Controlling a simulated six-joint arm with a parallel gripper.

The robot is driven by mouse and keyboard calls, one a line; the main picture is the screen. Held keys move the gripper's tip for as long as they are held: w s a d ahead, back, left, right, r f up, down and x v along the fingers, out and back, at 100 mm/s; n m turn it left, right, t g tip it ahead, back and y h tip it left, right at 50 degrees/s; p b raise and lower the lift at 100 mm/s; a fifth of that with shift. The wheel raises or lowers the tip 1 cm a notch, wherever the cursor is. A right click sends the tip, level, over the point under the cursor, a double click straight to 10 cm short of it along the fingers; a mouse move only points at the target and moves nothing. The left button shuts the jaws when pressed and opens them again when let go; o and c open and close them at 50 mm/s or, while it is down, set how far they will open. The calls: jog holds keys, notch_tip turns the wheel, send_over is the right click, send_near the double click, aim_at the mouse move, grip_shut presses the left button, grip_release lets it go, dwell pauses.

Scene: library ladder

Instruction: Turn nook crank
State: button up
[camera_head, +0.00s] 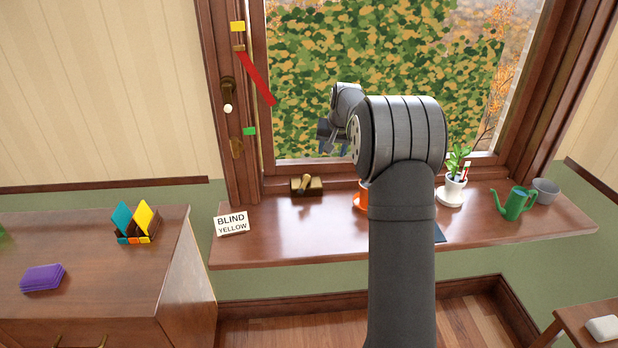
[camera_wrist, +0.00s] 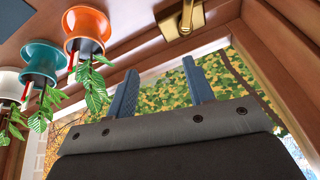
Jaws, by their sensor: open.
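A dark fitting with a cream knob (camera_head: 228,107) is mounted on the left window frame and looks like a crank. A brass fitting with a short handle (camera_head: 304,185) sits at the back of the sill; what appears to be the same fitting shows at the top of the wrist view (camera_wrist: 187,18). I cannot tell for sure which one is the nook crank. My gripper (camera_head: 328,138) is in front of the window, right of the knob and above the sill, touching neither fitting. Its two fingers (camera_wrist: 160,70) are apart with nothing between them.
A "BLIND YELLOW" card (camera_head: 231,223) stands on the sill. Yellow (camera_head: 237,26) and green (camera_head: 250,131) markers and a red strip (camera_head: 257,79) are on the left frame. An orange pot (camera_wrist: 86,28), a plant in a white pot (camera_head: 451,190) and a green watering can (camera_head: 517,203) stand on the sill.

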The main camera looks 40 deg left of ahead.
jog(key=s+a, duration=0.2)
jog(key=a, duration=0.3)
send_near(308, 176)
jog(key=x, duration=1)
jog(key=shift+f, duration=0.1)
jog(key=c, duration=1)
